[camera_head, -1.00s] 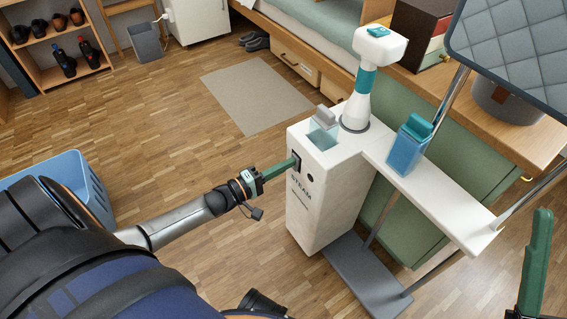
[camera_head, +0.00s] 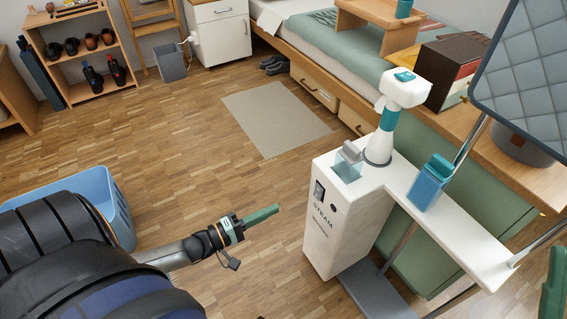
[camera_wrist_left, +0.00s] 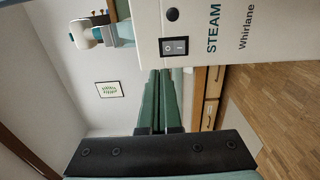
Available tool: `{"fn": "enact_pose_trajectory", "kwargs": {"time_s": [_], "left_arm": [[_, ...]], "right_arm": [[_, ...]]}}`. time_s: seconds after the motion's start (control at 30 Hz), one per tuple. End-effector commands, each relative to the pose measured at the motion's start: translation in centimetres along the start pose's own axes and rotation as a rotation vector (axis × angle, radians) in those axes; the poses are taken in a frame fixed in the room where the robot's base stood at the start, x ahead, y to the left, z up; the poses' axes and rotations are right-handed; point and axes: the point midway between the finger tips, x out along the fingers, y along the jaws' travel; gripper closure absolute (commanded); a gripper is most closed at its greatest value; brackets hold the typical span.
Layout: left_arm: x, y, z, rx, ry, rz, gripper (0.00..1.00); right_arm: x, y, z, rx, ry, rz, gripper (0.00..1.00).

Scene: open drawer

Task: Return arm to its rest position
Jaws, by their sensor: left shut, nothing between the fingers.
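My left gripper (camera_head: 262,215) is shut and empty, above the wooden floor. It is to the left of the white steamer body (camera_head: 340,215) and apart from it. In the left wrist view its green fingers (camera_wrist_left: 158,102) lie together, below the steamer's switch (camera_wrist_left: 174,46) and the "STEAM Whirlane" lettering. The switch (camera_head: 319,190) also shows on the steamer's side in the head view. Part of my right gripper (camera_head: 553,290) shows as a green finger at the right edge; the rest is cut off.
A blue basket (camera_head: 112,196) stands at the left beside my arm. A white shelf (camera_head: 455,232) and a quilted board (camera_head: 530,70) extend from the steamer stand at the right. A bed (camera_head: 310,40) with drawers is behind.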

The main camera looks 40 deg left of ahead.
Motion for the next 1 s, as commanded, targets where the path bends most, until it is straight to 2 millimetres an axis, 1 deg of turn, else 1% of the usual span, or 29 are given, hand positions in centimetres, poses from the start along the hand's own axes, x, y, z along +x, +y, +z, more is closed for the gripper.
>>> {"fn": "enact_pose_trajectory", "kwargs": {"time_s": [0.1, 0.3, 0.67, 0.77, 0.87, 0.97, 1.0], "left_arm": [[-0.8, 0.1, 0.0, 0.001, 0.000, -0.001, 1.00], [-1.0, 0.1, 0.0, 0.001, 0.000, 0.001, 1.00], [-0.9, 0.1, 0.0, 0.001, 0.000, 0.000, 1.00], [-0.8, 0.2, 0.1, 0.007, -0.002, 0.003, 1.00], [-0.1, 1.2, 1.4, 0.062, -0.017, 0.028, 1.00], [1.5, 3.6, 4.3, 0.204, -0.044, 0.087, 1.00], [2.2, 5.0, 5.8, 0.283, -0.053, 0.121, 1.00]], "right_arm": [[-0.1, 0.1, 0.8, 0.008, -0.037, 0.009, 0.50], [-0.4, 0.0, 1.7, 0.014, -0.066, 0.012, 0.50], [-0.3, 0.0, 1.6, 0.013, -0.060, 0.011, 0.50], [0.0, 0.1, 1.0, 0.005, -0.038, 0.004, 0.50], [-0.1, 0.1, 1.0, 0.006, -0.040, 0.004, 0.50], [-0.1, 0.1, 1.1, 0.008, -0.043, 0.005, 0.50], [-0.1, 0.1, 1.1, 0.008, -0.044, 0.005, 0.50]]}}
